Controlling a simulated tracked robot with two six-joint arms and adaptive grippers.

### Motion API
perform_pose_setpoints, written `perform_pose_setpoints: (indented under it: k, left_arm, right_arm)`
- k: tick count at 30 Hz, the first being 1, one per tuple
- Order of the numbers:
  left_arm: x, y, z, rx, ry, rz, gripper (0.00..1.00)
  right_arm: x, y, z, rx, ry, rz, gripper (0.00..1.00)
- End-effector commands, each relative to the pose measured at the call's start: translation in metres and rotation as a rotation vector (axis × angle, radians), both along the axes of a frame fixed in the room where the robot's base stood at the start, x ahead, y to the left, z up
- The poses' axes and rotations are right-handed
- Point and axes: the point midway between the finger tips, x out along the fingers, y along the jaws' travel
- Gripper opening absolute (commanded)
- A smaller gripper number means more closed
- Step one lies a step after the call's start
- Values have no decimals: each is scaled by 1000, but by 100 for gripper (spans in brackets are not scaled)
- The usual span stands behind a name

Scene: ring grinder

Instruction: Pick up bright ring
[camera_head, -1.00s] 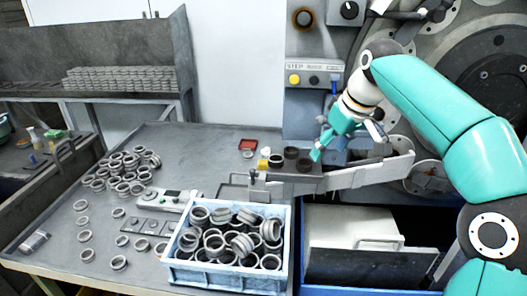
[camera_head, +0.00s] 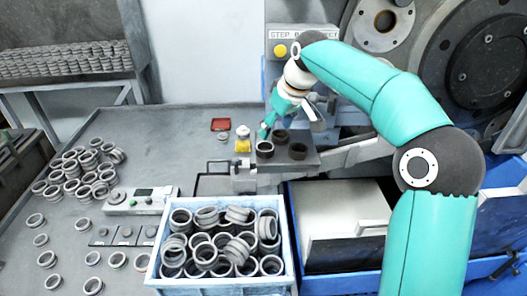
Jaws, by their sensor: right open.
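My left gripper is out of view.
A blue crate (camera_head: 222,285) full of grey rings stands in front of the plate. Loose rings (camera_head: 80,172) and a gauge box (camera_head: 138,201) lie on the table to the left.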

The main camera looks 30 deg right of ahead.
Motion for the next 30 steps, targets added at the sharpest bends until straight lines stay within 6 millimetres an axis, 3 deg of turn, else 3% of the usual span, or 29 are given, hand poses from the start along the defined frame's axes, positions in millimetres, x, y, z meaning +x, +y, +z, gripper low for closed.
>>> perform_pose_setpoints:
  k: [3,13,21,30]
  left_arm:
    - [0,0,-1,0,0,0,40]
    - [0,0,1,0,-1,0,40]
    - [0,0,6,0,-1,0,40]
    - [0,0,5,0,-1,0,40]
  right_arm:
    - [7,0,-20,0,4,-2,66]
    - [17,1,-40,0,3,-3,66]
    - [32,4,-73,-1,3,-4,66]
    - [35,4,-78,0,0,-4,66]
